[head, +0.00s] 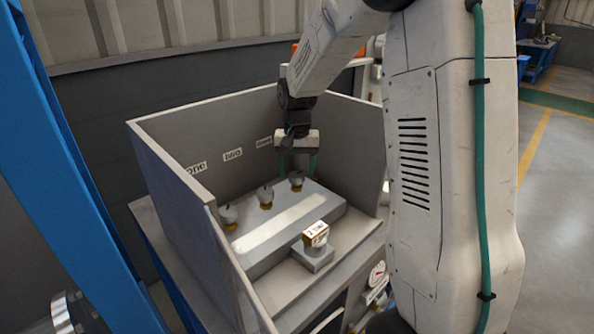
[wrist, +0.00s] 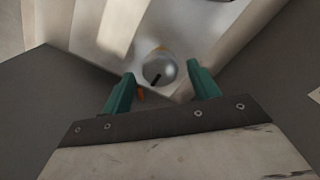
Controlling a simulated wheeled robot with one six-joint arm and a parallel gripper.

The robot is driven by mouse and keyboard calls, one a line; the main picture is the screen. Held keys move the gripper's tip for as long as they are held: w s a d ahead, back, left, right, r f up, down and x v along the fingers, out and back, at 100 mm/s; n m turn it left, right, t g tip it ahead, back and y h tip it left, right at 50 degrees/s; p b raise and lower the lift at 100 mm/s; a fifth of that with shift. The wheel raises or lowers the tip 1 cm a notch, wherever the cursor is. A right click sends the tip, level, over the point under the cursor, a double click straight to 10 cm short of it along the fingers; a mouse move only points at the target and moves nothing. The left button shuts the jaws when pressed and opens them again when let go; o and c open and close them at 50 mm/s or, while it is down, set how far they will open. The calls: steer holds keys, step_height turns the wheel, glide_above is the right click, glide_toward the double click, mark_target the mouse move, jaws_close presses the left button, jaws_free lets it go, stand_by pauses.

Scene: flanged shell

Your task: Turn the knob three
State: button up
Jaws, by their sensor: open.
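Three round grey knobs with orange-brown bases stand in a row on a grey block (head: 262,255) inside an open box. The far-right one, knob three (head: 296,179), stands below the third wall label. Knob two (head: 265,197) is in the middle and knob one (head: 228,215) is nearest. In the wrist view, knob three (wrist: 159,68) shows a dark pointer mark running toward the lower left. My gripper (head: 298,170) is open, with green fingers on either side of knob three. The wrist view shows the fingers (wrist: 160,75) apart from the knob, with gaps on both sides.
Wall labels "one" (head: 196,168), "two" (head: 233,154) and a third (head: 264,142), partly unreadable, mark the back panel. The box's side walls (head: 190,205) rise around the knobs. A gauge (head: 377,273) is at lower right.

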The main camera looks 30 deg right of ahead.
mark_target(297, 174)
step_height(297, 174, up, 7)
stand_by(0.3)
stand_by(0.5)
steer(key=s+a+r+n, duration=0.1)
steer(key=s+a, duration=0.3)
steer(key=s, duration=0.6)
steer(key=s+a+r+n+t, duration=0.1)
steer(key=s+a+r+n, duration=0.1)
steer(key=s, duration=0.9)
steer(key=s+a+r+n, duration=0.1)
steer(key=s+a+n, duration=0.3)
steer(key=s, duration=0.6)
steer(key=shift+s+a+r, duration=0.25)
steer(key=shift+a+r, duration=0.1)
steer(key=shift+a, duration=0.65)
